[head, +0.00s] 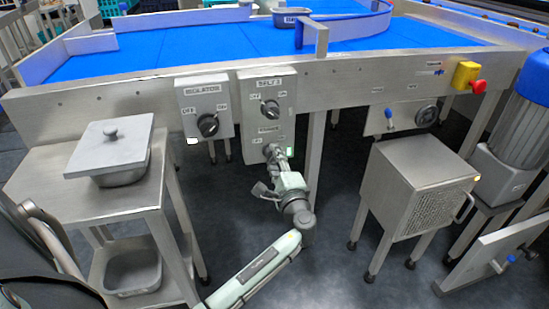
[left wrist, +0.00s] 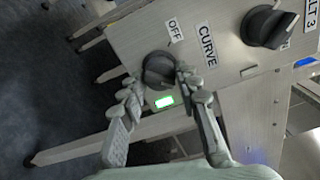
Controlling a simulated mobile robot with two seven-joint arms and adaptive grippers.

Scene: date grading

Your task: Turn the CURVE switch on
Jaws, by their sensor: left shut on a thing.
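A lit green lamp (left wrist: 165,102) shows beside the knob. My right gripper is not in view.
The upper BELT 3 knob (head: 270,107) sits close above. The ISOLATOR switch box (head: 204,108) is to the left. A steel side table (head: 75,205) with a lidded pan stands left; a steel cabinet (head: 412,185) stands right. Floor between is clear.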

